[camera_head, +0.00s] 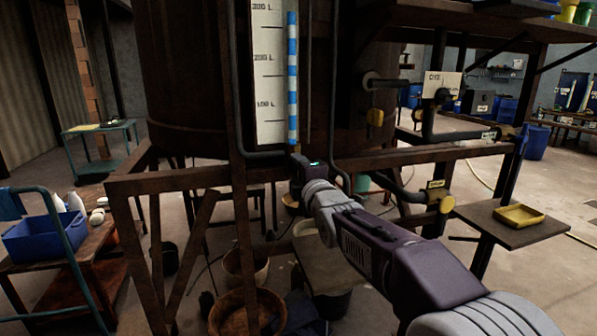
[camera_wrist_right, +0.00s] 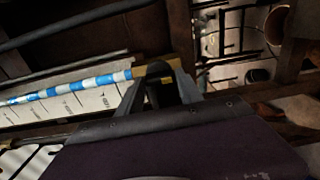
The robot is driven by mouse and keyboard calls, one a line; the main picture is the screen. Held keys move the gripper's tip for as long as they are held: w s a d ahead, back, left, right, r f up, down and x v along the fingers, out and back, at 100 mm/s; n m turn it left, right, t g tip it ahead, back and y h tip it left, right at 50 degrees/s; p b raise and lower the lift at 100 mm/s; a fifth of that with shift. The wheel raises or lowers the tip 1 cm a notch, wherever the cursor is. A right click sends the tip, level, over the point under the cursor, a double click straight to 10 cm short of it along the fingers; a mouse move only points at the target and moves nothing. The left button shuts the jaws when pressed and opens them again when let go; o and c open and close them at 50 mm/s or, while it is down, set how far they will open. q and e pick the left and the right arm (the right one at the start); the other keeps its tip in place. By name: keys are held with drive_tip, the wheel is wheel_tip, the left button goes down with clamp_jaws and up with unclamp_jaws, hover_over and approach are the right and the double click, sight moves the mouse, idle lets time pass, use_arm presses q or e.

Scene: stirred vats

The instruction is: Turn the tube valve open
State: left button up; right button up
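The level tube (camera_head: 292,80) is striped blue and white and stands upright beside a white scale board. At its foot is a small yellow valve part (camera_head: 296,149). My right gripper (camera_head: 299,160) is right at the foot of the tube, its wrist body hiding most of the valve. In the right wrist view the yellow part (camera_wrist_right: 152,80) lies at the fingertips, between two grey fingers (camera_wrist_right: 160,77) that stand apart at their bases. I cannot tell whether they grip it or only surround it. My left gripper is not in view.
A rusty frame rail (camera_head: 190,178) runs just below the tube, with an upright post (camera_head: 238,210) to its left. Buckets stand on the floor below.

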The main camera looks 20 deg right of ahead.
drive_tip(key=shift+o, duration=1.2)
drive_tip(key=s, duration=0.9)
drive_tip(key=shift+b, duration=0.3)
drive_tip(key=shift+d, duration=0.1)
